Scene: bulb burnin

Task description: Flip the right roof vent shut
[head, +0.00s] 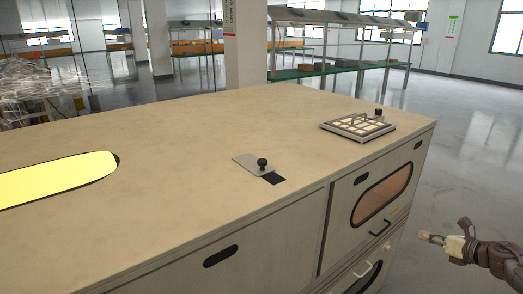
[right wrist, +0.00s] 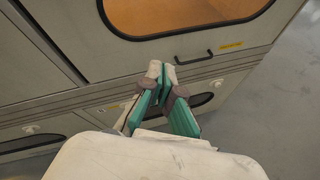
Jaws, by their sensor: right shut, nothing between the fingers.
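On the pale cabinet roof (head: 180,140), a flat grey vent plate (head: 248,161) with a black knob (head: 262,163) lies near the middle front edge. A dark opening (head: 272,179) shows beside it. Farther right, a framed grid panel (head: 358,126) lies near the roof's right end, with another black knob (head: 379,112) just behind it. What lies under the panel is hidden. My right gripper (head: 432,238) is off the cabinet's right side, below roof level and apart from both. In the right wrist view its fingertips (right wrist: 161,70) are together and empty. My left gripper is out of view.
The cabinet front has an oval amber window (head: 382,194), a dark door handle (head: 380,228) and a lower drawer handle (head: 366,271). A glowing yellow window (head: 60,180) is set in the roof at left. Open floor (head: 470,150) lies to the right.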

